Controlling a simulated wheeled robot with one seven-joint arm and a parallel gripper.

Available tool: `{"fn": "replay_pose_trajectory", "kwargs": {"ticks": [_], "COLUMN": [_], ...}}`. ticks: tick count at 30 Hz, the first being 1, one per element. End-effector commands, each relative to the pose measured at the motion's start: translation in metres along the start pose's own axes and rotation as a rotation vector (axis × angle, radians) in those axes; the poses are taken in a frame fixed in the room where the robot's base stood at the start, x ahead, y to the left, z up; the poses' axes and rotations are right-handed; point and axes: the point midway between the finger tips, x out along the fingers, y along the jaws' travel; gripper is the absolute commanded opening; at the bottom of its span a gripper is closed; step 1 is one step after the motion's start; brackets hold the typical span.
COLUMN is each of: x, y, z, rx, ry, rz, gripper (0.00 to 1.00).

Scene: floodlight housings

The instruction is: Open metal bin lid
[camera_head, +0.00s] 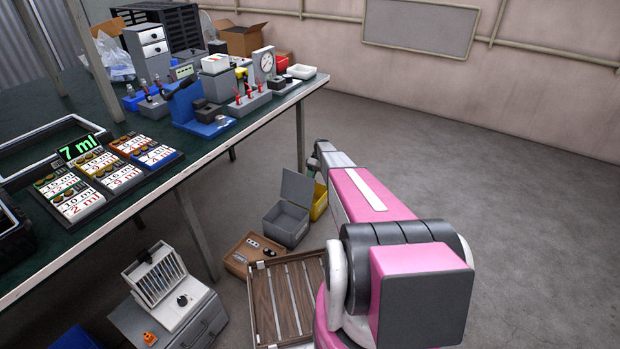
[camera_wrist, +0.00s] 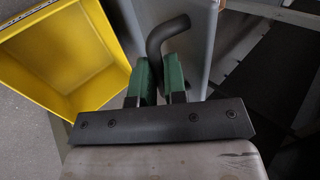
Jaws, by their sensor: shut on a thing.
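The grey metal bin (camera_head: 287,223) stands on the floor in the head view. Its grey lid (camera_head: 298,187) is raised, standing roughly upright at the back of the bin. In the wrist view, a grey panel (camera_wrist: 196,38), which looks like the lid, has a dark bent handle (camera_wrist: 167,34) in front of it. My gripper (camera_wrist: 162,76) has its green fingers closed on the lower part of this handle. In the head view my arm reaches to just beyond the lid, and the fingers cannot be made out there.
A yellow bin (camera_head: 320,201) stands just behind the grey one and shows empty in the wrist view (camera_wrist: 62,50). A brown box (camera_head: 243,262) and a slatted wooden crate (camera_head: 262,310) lie in front. The workbench (camera_head: 240,133) is at left; open floor (camera_head: 480,170) is at right.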

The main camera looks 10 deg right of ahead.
Motion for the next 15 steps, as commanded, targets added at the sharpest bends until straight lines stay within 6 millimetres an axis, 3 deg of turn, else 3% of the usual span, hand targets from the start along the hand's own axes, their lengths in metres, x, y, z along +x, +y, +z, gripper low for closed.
{"fn": "replay_pose_trajectory", "kwargs": {"ticks": [4, 6, 7, 15], "x": [0.0047, 0.0045, 0.0042, 0.0018], "y": [0.0016, 0.0015, 0.0013, 0.0005], "z": [-0.0001, -0.0002, -0.0003, -0.0002], "rx": [-0.005, -0.004, -0.004, -0.002], "ry": [-0.002, -0.002, -0.002, -0.001], "rz": [0.002, 0.002, 0.002, 0.001], "gripper": [0.0, 0.29, 0.38, 0.38]}}
